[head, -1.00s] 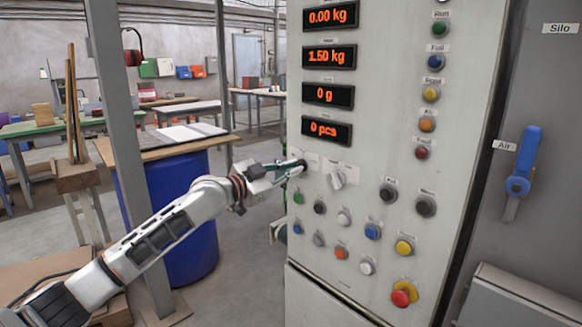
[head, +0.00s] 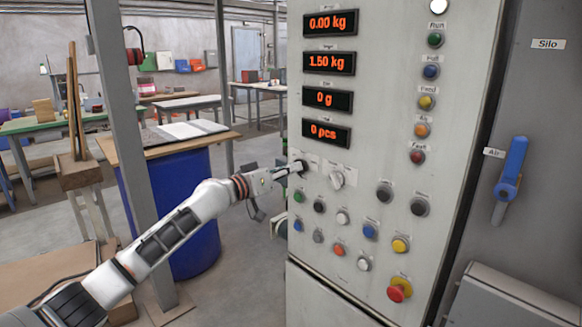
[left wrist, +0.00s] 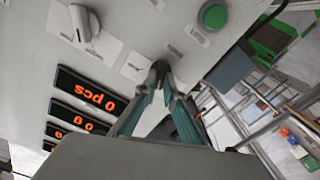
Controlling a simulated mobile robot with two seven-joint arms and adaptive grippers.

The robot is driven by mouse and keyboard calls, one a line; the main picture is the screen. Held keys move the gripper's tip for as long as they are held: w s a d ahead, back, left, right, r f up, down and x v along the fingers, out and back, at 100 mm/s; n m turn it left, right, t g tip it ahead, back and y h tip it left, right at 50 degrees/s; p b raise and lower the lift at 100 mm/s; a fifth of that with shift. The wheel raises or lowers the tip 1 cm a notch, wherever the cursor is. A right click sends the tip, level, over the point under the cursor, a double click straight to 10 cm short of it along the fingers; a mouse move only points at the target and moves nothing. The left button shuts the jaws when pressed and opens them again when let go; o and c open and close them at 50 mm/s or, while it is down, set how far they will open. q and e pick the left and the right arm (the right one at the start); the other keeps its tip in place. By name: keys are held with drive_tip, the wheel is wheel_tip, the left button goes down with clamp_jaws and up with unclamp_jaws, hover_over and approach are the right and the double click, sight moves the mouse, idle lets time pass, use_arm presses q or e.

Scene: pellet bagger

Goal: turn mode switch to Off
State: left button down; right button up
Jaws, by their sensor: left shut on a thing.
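The bagger's control panel (head: 325,225) fills the middle of the head view. A small dark knob (head: 300,166) sits near its left edge, below the displays. My left gripper (head: 293,169) is shut on this knob. In the left wrist view the fingertips (left wrist: 160,72) close around the dark knob, which they partly hide. A larger pale selector knob (head: 336,179) is just right of it, also in the left wrist view (left wrist: 86,23). The labels are too small to read, so I cannot tell which position the held knob points to. My right gripper is not in view.
A green button (head: 298,196) and several other buttons lie below the knobs. A red emergency button (head: 399,290) is lower right. A blue valve handle (head: 512,170) is on the right. A metal post (head: 127,150) and a blue barrel (head: 185,200) stand left, near my arm.

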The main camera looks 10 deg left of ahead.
use_arm(q)
drive_tip(key=n+p, duration=0.2)
drive_tip(key=n, duration=0.5)
drive_tip(key=shift+a+f+p, duration=0.1)
drive_tip(key=shift+p, duration=0.2)
drive_tip(key=shift+n, duration=0.3)
drive_tip(key=c, duration=2.1)
unclamp_jaws()
drive_tip(key=shift+c, duration=0.2)
